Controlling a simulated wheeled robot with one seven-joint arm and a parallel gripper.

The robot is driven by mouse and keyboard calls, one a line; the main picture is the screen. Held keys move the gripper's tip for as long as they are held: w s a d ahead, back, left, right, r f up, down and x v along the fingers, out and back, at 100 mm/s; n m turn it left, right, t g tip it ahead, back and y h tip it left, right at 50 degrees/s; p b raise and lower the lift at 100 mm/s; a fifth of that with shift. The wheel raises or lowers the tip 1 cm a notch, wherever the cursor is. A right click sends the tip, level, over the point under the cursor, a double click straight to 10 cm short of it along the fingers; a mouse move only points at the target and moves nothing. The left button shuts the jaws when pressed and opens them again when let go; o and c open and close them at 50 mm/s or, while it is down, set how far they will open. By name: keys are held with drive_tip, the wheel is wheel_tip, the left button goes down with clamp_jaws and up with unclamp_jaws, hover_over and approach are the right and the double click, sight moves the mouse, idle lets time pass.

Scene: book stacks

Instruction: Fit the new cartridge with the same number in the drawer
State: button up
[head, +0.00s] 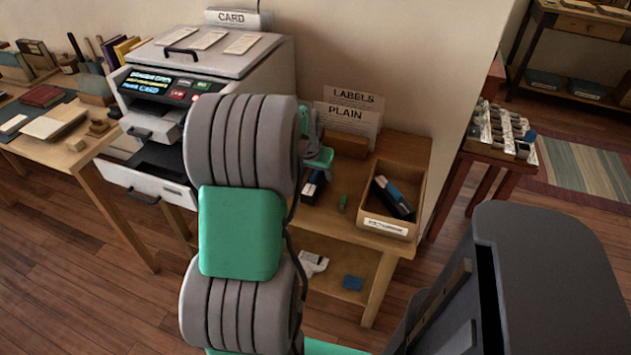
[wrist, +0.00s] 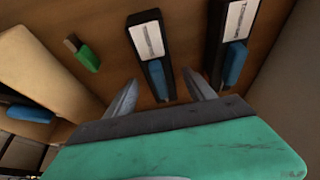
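Two black cartridges with white labels and blue tabs lie on the wooden table in the wrist view: one in the middle (wrist: 151,45) and one at right (wrist: 232,38). Their numbers are too small to read. My gripper (wrist: 160,92) is open and empty, its fingertips either side of the middle cartridge's blue-tab end; I cannot tell the height gap. In the head view, one cartridge (head: 315,184) shows beside my arm, which hides part of the table. The printer (head: 225,75) has an open front drawer (head: 150,186); its inside is dark and partly hidden.
An open wooden box (head: 407,176) holds black-and-blue cartridges (head: 393,198). A small green object (head: 343,203) lies beside it. A white item (head: 312,264) and a blue item (head: 353,283) lie on the lower shelf. LABELS and PLAIN signs (head: 352,112) stand by the wall.

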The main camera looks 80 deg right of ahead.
clamp_jaws()
idle(0.5)
